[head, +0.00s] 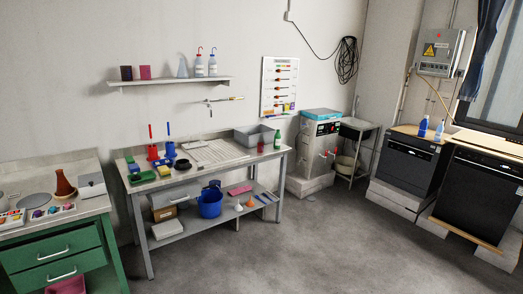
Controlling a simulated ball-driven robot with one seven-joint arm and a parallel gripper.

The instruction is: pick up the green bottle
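A small green bottle (277,140) stands upright near the right end of the metal workbench (225,163) in the middle of the view. It is some distance away. A dark red bottle or jar (261,145) stands just left of it, in front of a grey bin. My gripper does not show in this view, so I cannot see whether it is open or shut.
A grey bin (246,133) and drainboard (212,153) sit on the bench. A blue bucket (210,205) is on its lower shelf. A green cabinet (60,255) stands left, a grey machine (313,158) right, dark appliances (405,163) far right. The grey floor in front is clear.

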